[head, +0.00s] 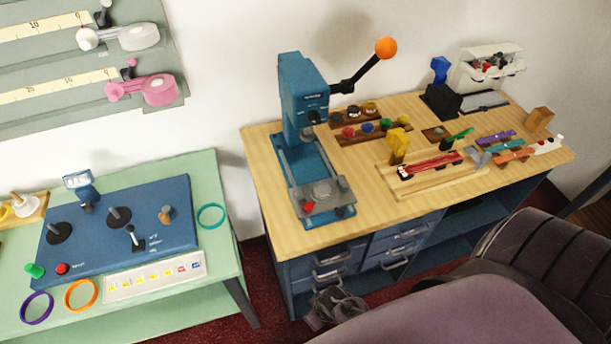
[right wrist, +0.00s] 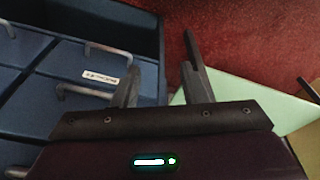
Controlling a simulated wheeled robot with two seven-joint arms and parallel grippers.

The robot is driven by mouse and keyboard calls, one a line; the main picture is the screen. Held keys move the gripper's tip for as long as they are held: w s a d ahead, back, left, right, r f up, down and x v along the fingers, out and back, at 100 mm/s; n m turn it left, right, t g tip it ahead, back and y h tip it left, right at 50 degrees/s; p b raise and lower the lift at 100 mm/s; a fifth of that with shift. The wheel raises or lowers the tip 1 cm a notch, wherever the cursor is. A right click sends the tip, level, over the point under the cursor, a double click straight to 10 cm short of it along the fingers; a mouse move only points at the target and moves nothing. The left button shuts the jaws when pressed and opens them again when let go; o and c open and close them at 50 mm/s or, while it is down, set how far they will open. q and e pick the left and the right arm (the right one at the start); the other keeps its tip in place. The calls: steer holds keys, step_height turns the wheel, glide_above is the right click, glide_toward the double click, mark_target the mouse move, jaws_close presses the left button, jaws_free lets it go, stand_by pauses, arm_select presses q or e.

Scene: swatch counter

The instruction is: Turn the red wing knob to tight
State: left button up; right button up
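A small red part (head: 338,212) shows at the front end of the blue press (head: 303,100), beside its grey plate (head: 320,195). It may be the red wing knob, but it is too small to tell its wings or its setting. My right gripper (head: 335,305) is low in front of the counter's drawers, below and apart from the press. In the right wrist view its two fingers (right wrist: 161,80) stand apart with nothing between them. The red part is not seen in that view. My left gripper is not in view.
The press lever with an orange ball (head: 386,48) sticks up to the right. The wooden counter (head: 265,180) has blue drawers (head: 330,265) with protruding handles. A green table (head: 207,175) with a blue control panel (head: 165,205) stands at left. Red carpet lies between.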

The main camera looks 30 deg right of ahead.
steer(key=w+r+p, duration=0.2)
steer(key=w+r, duration=0.2)
steer(key=r, duration=1)
step_height(320, 180, up, 20)
steer(key=n+g+p, duration=0.2)
steer(key=n+p, duration=0.3)
steer(key=n, duration=0.7)
glide_above(309, 207)
steer(key=d, duration=0.2)
steer(key=shift+a+n, duration=0.2)
steer(key=shift+n, duration=0.2)
steer(key=shift+w+f, duration=0.1)
steer(key=shift+f, duration=0.05)
step_height(309, 207, down, 7)
steer(key=shift+f, duration=0.2)
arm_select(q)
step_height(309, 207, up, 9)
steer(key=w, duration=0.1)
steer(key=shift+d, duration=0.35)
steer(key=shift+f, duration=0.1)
